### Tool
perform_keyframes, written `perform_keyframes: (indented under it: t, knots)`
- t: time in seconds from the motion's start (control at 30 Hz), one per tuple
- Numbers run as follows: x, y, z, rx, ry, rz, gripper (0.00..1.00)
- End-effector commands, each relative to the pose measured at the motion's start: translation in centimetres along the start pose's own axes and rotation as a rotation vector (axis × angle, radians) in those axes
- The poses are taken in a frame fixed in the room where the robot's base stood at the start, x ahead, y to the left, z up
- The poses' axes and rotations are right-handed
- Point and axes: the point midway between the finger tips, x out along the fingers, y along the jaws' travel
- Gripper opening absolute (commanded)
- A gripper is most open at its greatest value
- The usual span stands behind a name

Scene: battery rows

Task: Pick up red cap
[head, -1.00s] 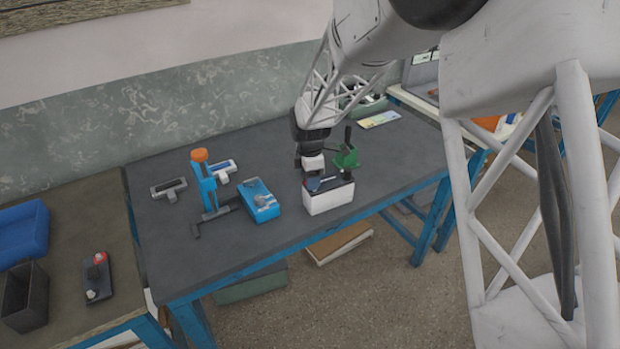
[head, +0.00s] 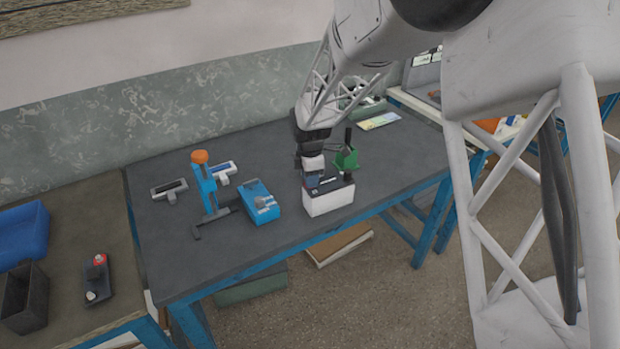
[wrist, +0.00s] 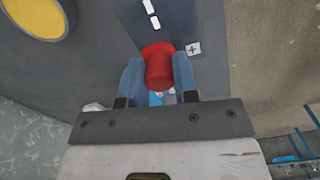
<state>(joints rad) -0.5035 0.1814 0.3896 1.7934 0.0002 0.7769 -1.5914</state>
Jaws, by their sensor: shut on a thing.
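The red cap (wrist: 158,68) is a short round cap with a wider rim, between my gripper's two blue-grey fingers in the wrist view. My gripper (wrist: 158,82) is shut on it. A plus mark (wrist: 193,48) shows on the dark surface beside the cap. In the head view my gripper (head: 313,181) is low at the dark top of a white battery box (head: 328,201). The cap in its fingers is too small to make out there. I cannot tell whether the cap still touches the battery.
A green object (head: 346,159) stands close to the right of my gripper. A blue box (head: 261,204) and a blue stand with an orange top (head: 207,185) are to the left. The dark workbench's front left is clear.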

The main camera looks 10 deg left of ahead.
Motion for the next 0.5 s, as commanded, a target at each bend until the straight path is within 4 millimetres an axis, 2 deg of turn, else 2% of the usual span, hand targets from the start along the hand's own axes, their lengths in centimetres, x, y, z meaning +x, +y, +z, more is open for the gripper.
perform_keyframes:
  t: [0.3,0.5]
  knots:
    - [-3.1,0.1,0.0,0.0,0.0,0.002,0.07]
    - [-3.4,-2.4,-0.1,0.0,0.0,0.0,0.07]
